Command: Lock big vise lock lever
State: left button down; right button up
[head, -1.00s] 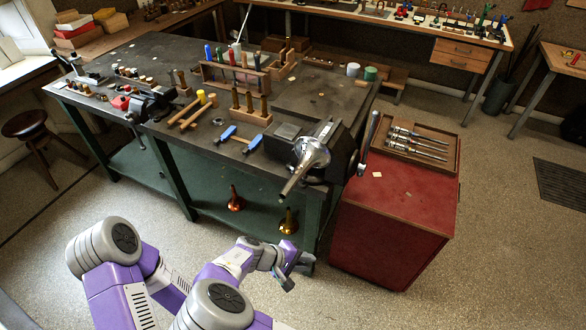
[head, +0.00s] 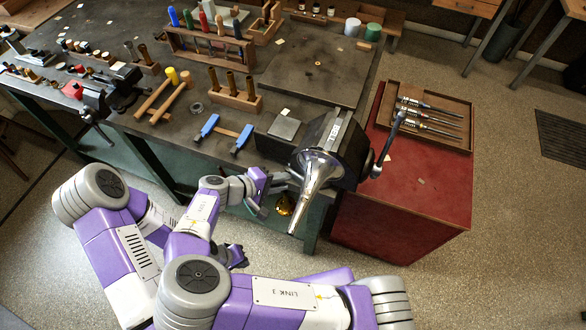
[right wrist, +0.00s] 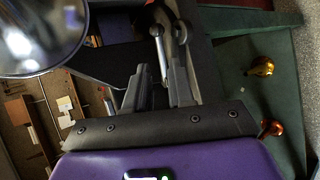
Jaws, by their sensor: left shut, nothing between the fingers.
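The big vise (head: 345,150) stands at the bench's front right corner. A silver flared horn piece (head: 318,178) is at its front and also shows blurred in the right wrist view (right wrist: 35,35). My right gripper (head: 280,192) is open just left of the horn piece, at the near side of the vise. In the right wrist view, a small metal lever with a ball end (right wrist: 160,52) shows between or just beyond the open fingers (right wrist: 157,88); contact cannot be told. My left gripper (head: 238,256) is shut and empty, low in front of the bench.
A long handle (head: 390,143) sticks up at the vise's right side. A red cabinet (head: 400,215) with a tool tray (head: 465,150) stands to the right. Blue-ended supports (head: 207,128) lie left of the vise. A brass bell (head: 284,205) sits on the lower shelf.

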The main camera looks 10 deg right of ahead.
aim_at(301, 178)
jog(key=x, duration=0.6)
jog(key=shift+s, duration=0.1)
grip_shut()
